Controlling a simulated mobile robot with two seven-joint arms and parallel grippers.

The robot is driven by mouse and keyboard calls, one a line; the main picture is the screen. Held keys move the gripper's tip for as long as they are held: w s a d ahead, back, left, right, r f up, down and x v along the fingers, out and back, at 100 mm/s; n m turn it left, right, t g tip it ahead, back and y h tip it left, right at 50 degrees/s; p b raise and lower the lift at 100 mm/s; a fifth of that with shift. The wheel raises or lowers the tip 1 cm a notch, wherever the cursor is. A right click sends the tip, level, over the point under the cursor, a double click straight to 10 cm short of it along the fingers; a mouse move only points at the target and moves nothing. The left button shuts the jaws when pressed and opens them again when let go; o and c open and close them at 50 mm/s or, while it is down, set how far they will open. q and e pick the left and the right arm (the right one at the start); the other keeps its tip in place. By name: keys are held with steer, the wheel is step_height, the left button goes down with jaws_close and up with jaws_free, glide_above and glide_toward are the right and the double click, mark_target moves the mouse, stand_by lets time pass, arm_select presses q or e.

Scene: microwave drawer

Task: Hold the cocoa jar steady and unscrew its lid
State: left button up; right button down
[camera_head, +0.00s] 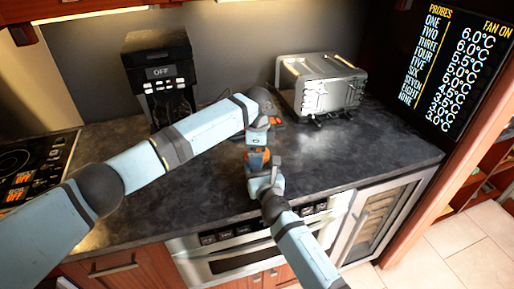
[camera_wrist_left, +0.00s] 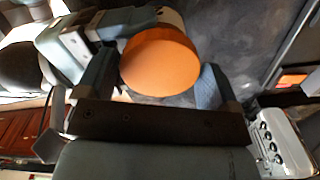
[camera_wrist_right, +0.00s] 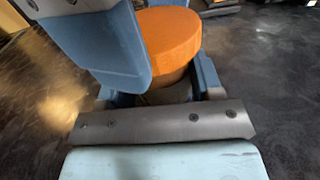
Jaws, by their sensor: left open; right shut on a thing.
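The cocoa jar has an orange lid (camera_wrist_left: 160,62), which also shows in the right wrist view (camera_wrist_right: 170,33). In the head view the jar (camera_head: 258,156) stands upright on the dark counter, partly hidden by my grippers. My right gripper (camera_wrist_right: 170,80) is shut on the jar's body below the lid. My left gripper (camera_wrist_left: 155,85) is above the jar, open, with its fingers on either side of the lid. I cannot tell whether they touch it. The lid is on the jar.
A black coffee machine (camera_head: 161,77) stands at the back left and a silver toaster oven (camera_head: 320,84) at the back right. An orange-and-dark item (camera_head: 277,121) lies behind the jar, partly hidden by my left arm. A cooktop (camera_head: 35,170) is at the left. The counter's right side is clear.

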arm_select(q)
steer(key=c, duration=0.7)
steer(key=n, duration=0.5)
steer(key=shift+d, duration=0.1)
steer(key=shift+c, duration=0.2)
steer(key=n, duration=0.4)
steer(key=shift+n, duration=0.4)
steer(key=shift+r, duration=0.15)
steer(key=shift+r, duration=1)
steer(key=shift+r, duration=2)
arm_select(e)
steer(key=shift+c, duration=0.9)
jaws_free()
